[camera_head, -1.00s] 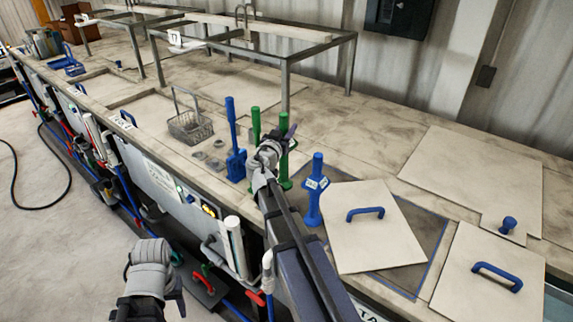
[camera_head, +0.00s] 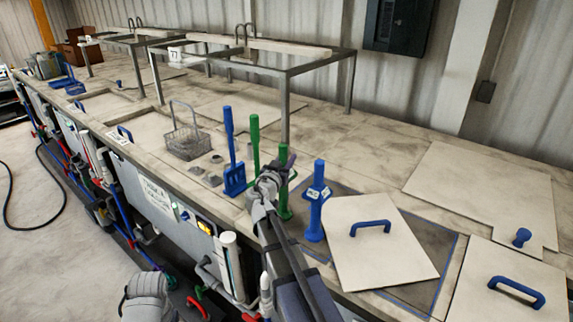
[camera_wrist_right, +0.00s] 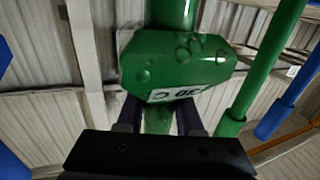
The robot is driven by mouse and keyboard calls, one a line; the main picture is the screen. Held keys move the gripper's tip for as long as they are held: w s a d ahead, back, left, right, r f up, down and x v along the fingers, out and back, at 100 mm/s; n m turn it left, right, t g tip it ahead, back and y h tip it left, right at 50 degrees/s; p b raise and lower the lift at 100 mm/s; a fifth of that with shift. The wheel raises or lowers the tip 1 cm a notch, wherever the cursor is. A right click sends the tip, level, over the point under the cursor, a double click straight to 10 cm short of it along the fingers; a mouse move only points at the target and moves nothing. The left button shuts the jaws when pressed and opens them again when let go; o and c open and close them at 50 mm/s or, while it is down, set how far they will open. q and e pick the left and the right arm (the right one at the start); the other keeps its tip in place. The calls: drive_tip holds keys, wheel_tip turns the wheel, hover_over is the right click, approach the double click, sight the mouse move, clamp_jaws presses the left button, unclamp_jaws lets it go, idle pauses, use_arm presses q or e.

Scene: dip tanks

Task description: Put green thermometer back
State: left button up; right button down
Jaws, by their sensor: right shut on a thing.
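The green thermometer (camera_head: 284,200) stands upright at the front of the counter in the head view, with a wider foot at its lower end. My right gripper (camera_head: 277,172) is shut on it, its fingers around the stem. In the right wrist view the thermometer's green head with a white label (camera_wrist_right: 180,68) fills the top centre, and my fingers (camera_wrist_right: 160,118) close on it just below. I cannot tell if its foot touches the counter. My left arm's grey end (camera_head: 148,298) is at the bottom edge; its fingertips are out of sight.
A blue thermometer (camera_head: 315,205) stands close to the right. A green-handled tool (camera_head: 255,145) and a blue paddle (camera_head: 233,160) are to the left. A wire basket (camera_head: 187,140) sits further left.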

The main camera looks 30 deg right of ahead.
drive_tip(key=shift+r, duration=0.1)
drive_tip(key=c, duration=0.6)
unclamp_jaws()
drive_tip(key=shift+o, duration=0.2)
drive_tip(key=shift+s+a+r, duration=0.1)
drive_tip(key=shift+s, duration=0.05)
drive_tip(key=v, duration=1.1)
drive_tip(key=shift+s+a, duration=0.2)
drive_tip(key=shift+a, duration=0.1)
